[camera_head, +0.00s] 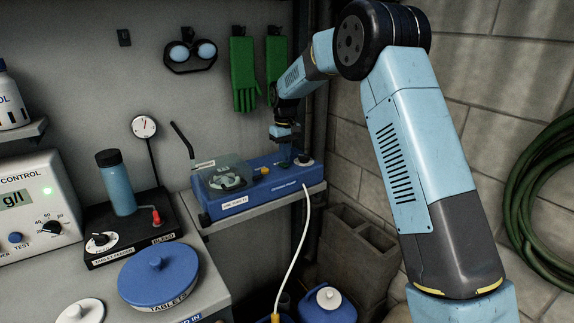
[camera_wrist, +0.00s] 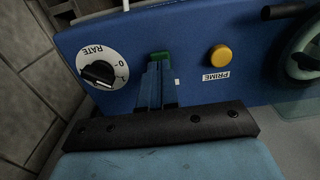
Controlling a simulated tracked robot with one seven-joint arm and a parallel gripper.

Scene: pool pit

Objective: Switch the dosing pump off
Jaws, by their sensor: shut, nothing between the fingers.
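The dosing pump (camera_head: 262,186) is a blue box on a shelf at the centre of the head view; its blue panel (camera_wrist: 194,85) fills much of the wrist view. A small green part (camera_wrist: 160,57), which looks like a switch, shows on the panel between the RATE knob (camera_wrist: 100,70) and the yellow PRIME button (camera_wrist: 219,57). My gripper (camera_wrist: 158,75) is shut and empty, pointing down at the panel, with its fingertips right at the green part and partly hiding it. I cannot tell whether they touch. In the head view my gripper (camera_head: 285,161) is over the pump's right half.
The pump's clear-covered rotor (camera_head: 227,178) is on its left. A white hose (camera_head: 299,232) hangs from its front. A blue TABLETS tub (camera_head: 158,277) and a black stand with a blue bottle (camera_head: 118,187) are at left. A block wall (camera_head: 362,150) is close on the right.

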